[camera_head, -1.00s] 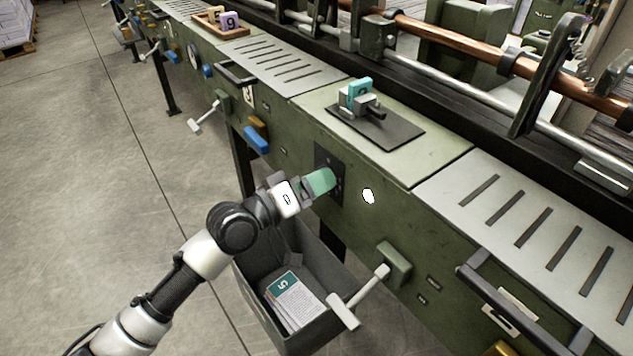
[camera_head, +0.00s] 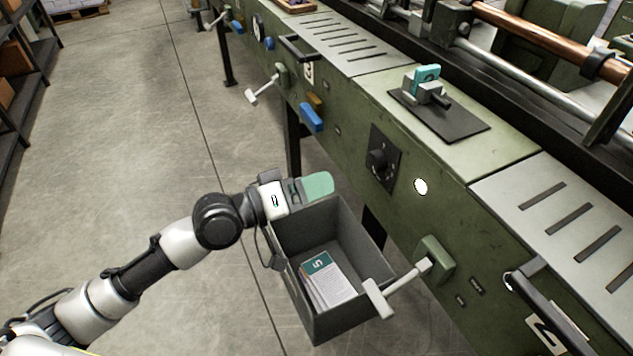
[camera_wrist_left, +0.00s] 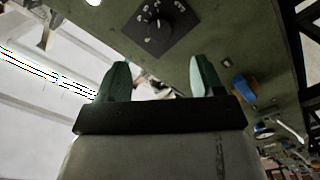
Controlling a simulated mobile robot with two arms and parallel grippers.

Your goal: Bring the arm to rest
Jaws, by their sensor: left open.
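My left arm reaches in from the left in the head view. My left gripper (camera_head: 316,186) is above the rear rim of a dark grey bin, apart from the machine's front. In the left wrist view its two green fingertips (camera_wrist_left: 156,80) stand apart with nothing between them. A black dial (camera_head: 378,162) on a dark square plate is on the green machine front, to the right of the gripper; it also shows in the left wrist view (camera_wrist_left: 157,27). My right gripper is in neither view.
The dark grey bin (camera_head: 359,312) holds a stack of printed sheets (camera_head: 328,281). A lever handle (camera_head: 398,287) sticks out from the machine (camera_head: 440,205) beside the bin. A teal numbered block (camera_head: 427,74) sits in a fixture on top. Open floor (camera_head: 130,150) lies to the left.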

